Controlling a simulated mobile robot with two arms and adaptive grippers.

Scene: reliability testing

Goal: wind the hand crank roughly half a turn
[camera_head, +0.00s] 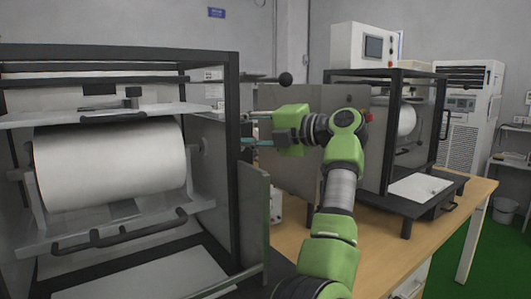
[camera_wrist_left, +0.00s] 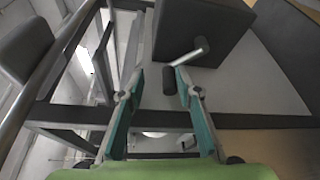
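The crank cannot be made out there. My right gripper is not in view.
The near machine (camera_head: 232,110) has a black frame and a large white roller (camera_head: 110,162). A rod with a black ball knob (camera_head: 285,79) stands out above the gripper. A second framed machine (camera_head: 385,130) stands on the wooden table (camera_head: 375,270) at right.

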